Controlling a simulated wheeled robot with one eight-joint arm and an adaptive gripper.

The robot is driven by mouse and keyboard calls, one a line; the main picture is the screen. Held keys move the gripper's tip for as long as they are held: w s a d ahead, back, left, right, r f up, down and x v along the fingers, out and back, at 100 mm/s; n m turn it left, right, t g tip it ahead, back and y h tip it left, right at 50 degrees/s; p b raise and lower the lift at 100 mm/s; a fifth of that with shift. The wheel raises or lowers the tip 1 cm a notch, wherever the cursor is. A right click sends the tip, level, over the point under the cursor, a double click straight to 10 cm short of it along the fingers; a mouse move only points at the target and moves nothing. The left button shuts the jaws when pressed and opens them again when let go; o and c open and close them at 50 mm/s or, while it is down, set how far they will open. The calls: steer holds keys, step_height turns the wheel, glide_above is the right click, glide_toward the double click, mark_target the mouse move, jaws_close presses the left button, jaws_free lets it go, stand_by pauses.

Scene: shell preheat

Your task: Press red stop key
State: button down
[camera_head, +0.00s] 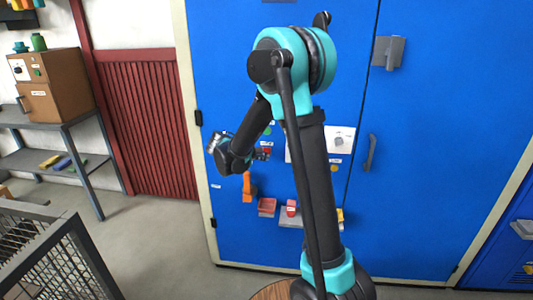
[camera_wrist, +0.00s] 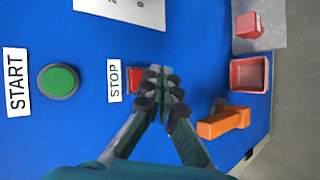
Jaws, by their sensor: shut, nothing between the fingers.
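The red stop key (camera_wrist: 136,82) is a red square on the blue cabinet front, beside a white STOP label (camera_wrist: 115,80). In the wrist view my gripper (camera_wrist: 162,78) is shut and empty. Its fingertips overlap the right side of the key and hide part of it. I cannot tell whether they touch it. In the head view my gripper (camera_head: 264,154) is at the blue panel, close to the red key (camera_head: 267,150), which is small there.
A green button (camera_wrist: 58,81) with a START label (camera_wrist: 16,82) is left of the stop key. An orange handle (camera_wrist: 224,121) sticks out at the lower right. A red tray (camera_wrist: 249,74) and a red block (camera_wrist: 248,25) are further right. A metal cage (camera_head: 58,255) stands at the head view's lower left.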

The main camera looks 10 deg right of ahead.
steer(key=s, duration=0.2)
steer(key=s+a, duration=0.1)
steer(key=s, duration=0.1)
steer(key=shift+a, duration=0.15)
stand_by(0.5)
steer(key=s+d+f+m+g+y, duration=0.2)
steer(key=s+d, duration=0.4)
steer(key=s, duration=0.2)
steer(key=s+f+m+y, duration=0.3)
steer(key=s, duration=0.7)
steer(key=s+f+m+g+y, duration=0.1)
steer(key=s+f+m+y, duration=0.2)
steer(key=s, duration=0.7)
steer(key=shift+s+a+f+m+y, duration=0.25)
steer(key=shift+a+f+m+y, duration=0.15)
steer(key=shift+f+y, duration=0.2)
